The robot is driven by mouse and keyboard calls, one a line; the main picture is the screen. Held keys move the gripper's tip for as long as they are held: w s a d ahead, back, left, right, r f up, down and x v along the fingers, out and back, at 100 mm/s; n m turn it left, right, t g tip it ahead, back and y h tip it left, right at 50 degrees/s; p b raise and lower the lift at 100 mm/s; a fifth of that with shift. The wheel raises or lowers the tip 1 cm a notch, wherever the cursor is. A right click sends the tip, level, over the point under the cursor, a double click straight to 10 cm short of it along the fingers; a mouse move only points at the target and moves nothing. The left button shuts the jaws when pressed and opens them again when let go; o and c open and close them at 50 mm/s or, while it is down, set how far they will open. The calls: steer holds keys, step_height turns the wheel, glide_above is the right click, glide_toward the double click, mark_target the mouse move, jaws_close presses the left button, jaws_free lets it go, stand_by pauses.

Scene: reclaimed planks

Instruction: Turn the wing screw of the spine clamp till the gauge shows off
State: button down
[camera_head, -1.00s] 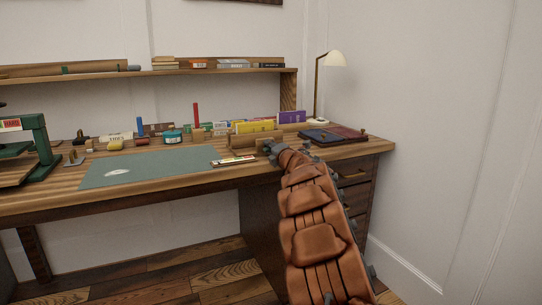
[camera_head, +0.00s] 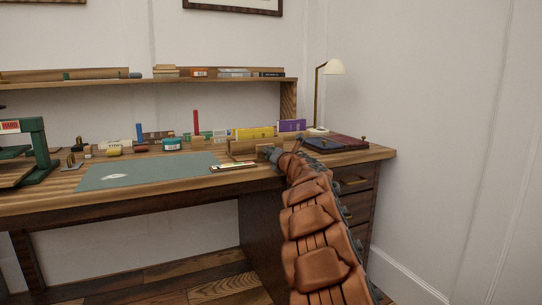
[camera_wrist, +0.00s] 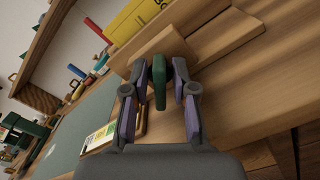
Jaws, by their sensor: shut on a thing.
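The green wing screw (camera_wrist: 158,82) stands out from the wooden spine clamp (camera_wrist: 165,45), in the middle of the wrist view. In the head view my gripper (camera_head: 272,155) is at the right front of the desk, against the wooden clamp (camera_head: 243,146), and hides the screw. A flat gauge strip with coloured bands (camera_wrist: 100,136) lies left of the fingers; it also shows in the head view (camera_head: 233,166). Its reading is too small to tell.
A green mat (camera_head: 145,172) covers the desk left of the clamp. Yellow (camera_head: 250,132) and purple (camera_head: 291,126) books stand behind it. A green press (camera_head: 40,150) stands at the far left.

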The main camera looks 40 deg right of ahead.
stand_by(0.3)
steer(key=c, duration=1.2)
jaws_free()
steer(key=shift+s, duration=0.15)
steer(key=shift+v, duration=5.9)
